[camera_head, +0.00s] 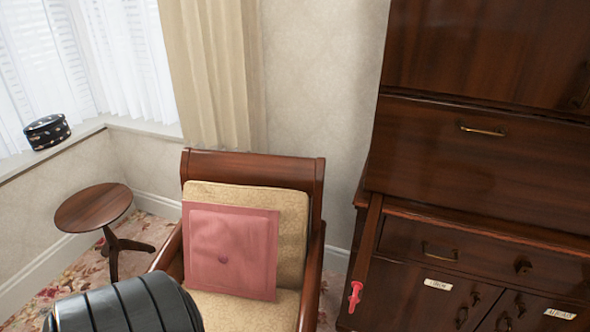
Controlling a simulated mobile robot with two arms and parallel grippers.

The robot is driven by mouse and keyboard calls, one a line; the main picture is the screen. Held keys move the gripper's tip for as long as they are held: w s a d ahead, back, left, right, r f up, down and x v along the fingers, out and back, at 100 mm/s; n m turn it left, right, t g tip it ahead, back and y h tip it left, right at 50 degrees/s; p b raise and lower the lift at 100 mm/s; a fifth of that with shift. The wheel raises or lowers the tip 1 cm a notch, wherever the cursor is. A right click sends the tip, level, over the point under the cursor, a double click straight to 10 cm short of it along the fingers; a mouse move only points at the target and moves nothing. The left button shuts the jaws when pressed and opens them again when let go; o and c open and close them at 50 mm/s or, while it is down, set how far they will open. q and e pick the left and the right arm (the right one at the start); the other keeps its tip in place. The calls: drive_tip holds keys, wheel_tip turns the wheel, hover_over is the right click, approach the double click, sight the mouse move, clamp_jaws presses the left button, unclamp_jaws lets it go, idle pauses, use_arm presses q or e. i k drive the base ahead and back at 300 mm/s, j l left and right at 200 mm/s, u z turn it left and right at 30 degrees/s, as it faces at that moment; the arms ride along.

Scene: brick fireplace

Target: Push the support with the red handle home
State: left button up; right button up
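The support (367,250) is a narrow dark wooden bar at the left side of the wooden bureau (480,150). It sticks out from the bureau's front toward me. A small red handle (355,296) is fixed on its front end. The sloping front of the bureau, with a brass pull (482,130), is shut above it. Neither of my grippers shows in this view, so nothing is seen touching the support or its handle.
A wooden armchair (255,170) with a pink cushion (231,250) stands close to the left of the support. A small round table (93,207) is at the left. A drawer (480,260) and labelled doors are below the bureau front.

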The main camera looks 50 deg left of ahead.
sight(360, 270)
drive_tip(key=j+u, duration=0.1)
drive_tip(key=u, duration=0.85)
